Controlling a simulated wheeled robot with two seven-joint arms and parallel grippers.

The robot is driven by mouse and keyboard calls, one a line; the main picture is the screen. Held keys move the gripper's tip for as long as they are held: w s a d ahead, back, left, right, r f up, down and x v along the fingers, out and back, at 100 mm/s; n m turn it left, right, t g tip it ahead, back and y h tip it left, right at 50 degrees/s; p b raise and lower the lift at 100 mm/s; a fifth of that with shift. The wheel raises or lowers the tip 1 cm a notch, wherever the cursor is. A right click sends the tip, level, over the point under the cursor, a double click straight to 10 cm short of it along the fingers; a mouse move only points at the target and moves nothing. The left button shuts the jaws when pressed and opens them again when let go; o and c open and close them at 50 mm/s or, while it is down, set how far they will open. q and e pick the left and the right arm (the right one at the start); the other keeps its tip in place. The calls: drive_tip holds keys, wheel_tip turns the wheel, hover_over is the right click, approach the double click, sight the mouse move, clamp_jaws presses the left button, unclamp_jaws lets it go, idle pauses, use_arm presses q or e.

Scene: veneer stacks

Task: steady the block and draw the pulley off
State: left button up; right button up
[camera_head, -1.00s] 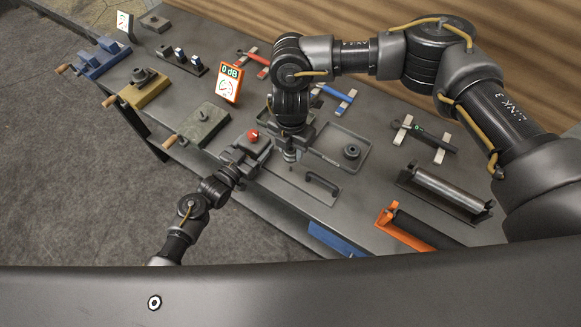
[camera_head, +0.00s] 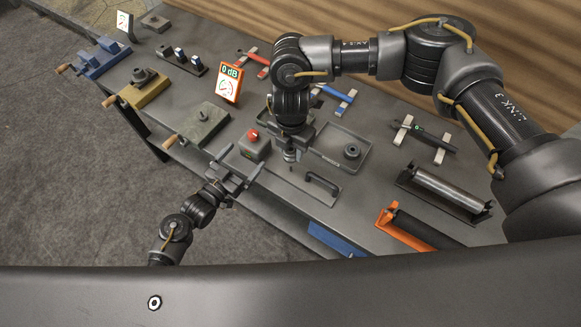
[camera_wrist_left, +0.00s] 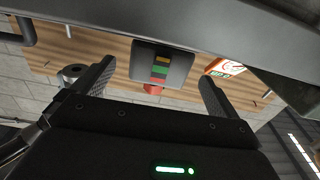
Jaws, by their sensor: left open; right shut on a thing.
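A yellow block (camera_head: 146,90) with a round dark pulley-like piece (camera_head: 141,76) on top stands on the bench's left part. A similar round dark piece (camera_head: 351,151) lies in the grey tray (camera_head: 338,162). My left gripper (camera_head: 243,162) is open and empty at the near bench edge, in front of a grey box with a red knob (camera_head: 254,146). The left wrist view shows this box (camera_wrist_left: 176,66) ahead, between the spread fingers, apart from them. My right gripper (camera_head: 290,147) points down beside the tray, shut on a small metallic thing (camera_head: 290,156), mostly hidden.
An olive block (camera_head: 204,125) and a blue vise (camera_head: 98,60) stand to the left. A dial panel (camera_head: 229,85) reads 0 dB. A dark handle (camera_head: 322,183) is near the front edge. A roller (camera_head: 444,190) and an orange holder (camera_head: 418,229) are at right.

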use_arm(q)
drive_tip(key=p+v, duration=0.1)
drive_tip(key=v, duration=1.1)
drive_tip(key=shift+a+p, duration=0.15)
drive_tip(key=shift+p, duration=0.2)
use_arm(e)
drive_tip(key=shift+r, duration=0.85)
use_arm(q)
drive_tip(key=shift+s, duration=0.1)
